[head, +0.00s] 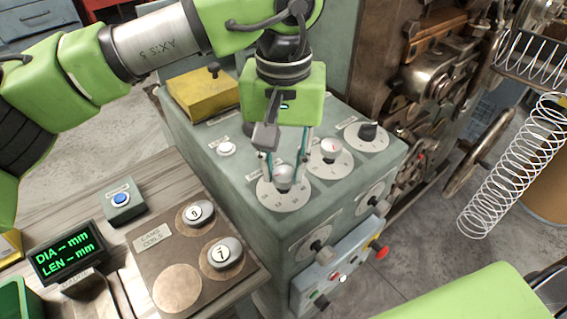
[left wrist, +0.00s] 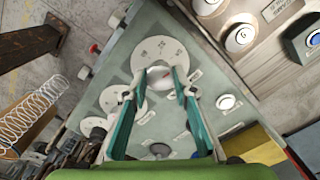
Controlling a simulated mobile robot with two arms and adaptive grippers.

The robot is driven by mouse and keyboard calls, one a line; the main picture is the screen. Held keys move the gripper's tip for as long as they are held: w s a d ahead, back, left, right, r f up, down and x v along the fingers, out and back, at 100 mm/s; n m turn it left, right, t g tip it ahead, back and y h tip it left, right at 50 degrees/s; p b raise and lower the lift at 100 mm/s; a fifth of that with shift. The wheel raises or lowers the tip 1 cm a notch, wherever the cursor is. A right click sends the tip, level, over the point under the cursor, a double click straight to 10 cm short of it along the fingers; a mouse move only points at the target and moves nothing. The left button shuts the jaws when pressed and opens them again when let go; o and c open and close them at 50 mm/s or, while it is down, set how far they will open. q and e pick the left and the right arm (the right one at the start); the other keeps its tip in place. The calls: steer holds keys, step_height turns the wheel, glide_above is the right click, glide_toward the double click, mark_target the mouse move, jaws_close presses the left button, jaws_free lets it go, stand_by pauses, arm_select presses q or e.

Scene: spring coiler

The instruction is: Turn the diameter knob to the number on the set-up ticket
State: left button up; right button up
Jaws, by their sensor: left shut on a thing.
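My left gripper (head: 284,168) points down over the front corner of the green coiler cabinet (head: 225,180). Its two fingers are shut on a pale round knob (head: 284,181) set on a white dial plate (head: 270,203). In the left wrist view the knob (left wrist: 160,77) sits between the fingertips, with a small red mark on it. The dial plate (left wrist: 158,50) carries numbers too small to read. The small label plates by the knobs are unreadable, so I cannot tell which is the diameter knob. I cannot make out a set-up ticket. My right gripper is not in view.
A second knob (head: 330,150) and a black knob (head: 368,131) stand close by on the cabinet top. A white button (head: 226,149) and yellow box (head: 200,92) are behind. A display (head: 66,256) reads "DIA – mm, LEN – mm". A large spring (head: 510,165) hangs right.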

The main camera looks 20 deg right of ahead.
mark_target(284, 172)
arm_select(q)
steer(key=o, duration=1.1)
steer(key=shift+r, duration=0.15)
step_height(284, 172, up, 12)
steer(key=shift+f, duration=0.1)
